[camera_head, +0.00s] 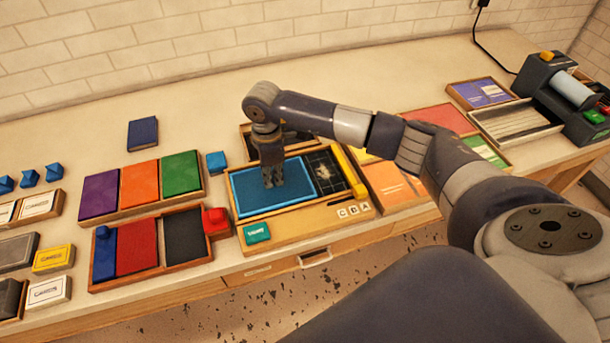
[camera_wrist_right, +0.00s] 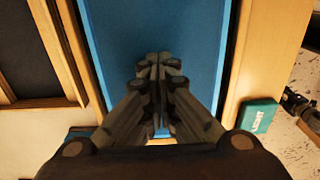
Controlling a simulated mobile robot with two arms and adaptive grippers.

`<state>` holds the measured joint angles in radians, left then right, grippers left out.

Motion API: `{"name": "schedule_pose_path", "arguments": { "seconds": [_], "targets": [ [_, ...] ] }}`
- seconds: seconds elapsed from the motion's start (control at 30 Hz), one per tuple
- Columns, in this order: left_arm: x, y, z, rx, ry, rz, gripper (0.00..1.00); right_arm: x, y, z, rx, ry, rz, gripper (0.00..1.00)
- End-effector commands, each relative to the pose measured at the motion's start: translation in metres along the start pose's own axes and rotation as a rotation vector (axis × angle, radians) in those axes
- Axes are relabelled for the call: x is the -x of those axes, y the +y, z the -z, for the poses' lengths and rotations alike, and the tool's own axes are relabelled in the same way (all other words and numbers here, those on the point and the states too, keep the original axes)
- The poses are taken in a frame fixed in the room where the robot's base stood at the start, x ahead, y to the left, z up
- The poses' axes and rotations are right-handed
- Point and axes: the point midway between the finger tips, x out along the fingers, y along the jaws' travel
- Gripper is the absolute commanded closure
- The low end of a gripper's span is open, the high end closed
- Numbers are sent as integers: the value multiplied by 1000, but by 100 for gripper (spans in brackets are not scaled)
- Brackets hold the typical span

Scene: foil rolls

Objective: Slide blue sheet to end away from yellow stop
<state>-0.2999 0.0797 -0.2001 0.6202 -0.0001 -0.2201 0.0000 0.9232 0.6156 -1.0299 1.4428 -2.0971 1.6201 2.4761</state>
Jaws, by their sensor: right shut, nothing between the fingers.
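The blue sheet (camera_head: 250,192) lies flat in a wooden tray (camera_head: 290,226) on the table. It covers the left and middle part of the tray, with its left edge close to the tray's left wall. The yellow stop (camera_head: 349,172) is a bar at the tray's right end. A dark speckled panel (camera_head: 324,172) shows between the sheet and the stop. My right gripper (camera_head: 271,184) points down over the sheet, shut and empty, its tips at or just above the surface. In the right wrist view, the shut fingers (camera_wrist_right: 158,62) are over the blue sheet (camera_wrist_right: 120,25). My left gripper is out of view.
Trays of coloured panels (camera_head: 140,188) stand to the left. A small blue block (camera_head: 216,162) is close to the tray's left back corner. A dark machine (camera_head: 565,95) stands far right.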

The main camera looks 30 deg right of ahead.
Motion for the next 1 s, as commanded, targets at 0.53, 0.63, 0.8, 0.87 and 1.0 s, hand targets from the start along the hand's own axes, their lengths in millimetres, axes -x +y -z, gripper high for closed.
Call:
{"name": "schedule_pose_path", "arguments": {
  "seconds": [0.53,0.63,0.8,0.87,1.0],
  "targets": [
    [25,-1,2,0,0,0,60,33,0,0,-1,1,-1,100],
    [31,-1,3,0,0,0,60,41,0,0,-1,0,-1,100],
    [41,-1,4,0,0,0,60,55,1,0,-1,0,-2,100],
    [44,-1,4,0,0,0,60,60,1,0,-1,1,-2,100],
    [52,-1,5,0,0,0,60,71,1,0,-1,1,-3,100]
  ]
}}
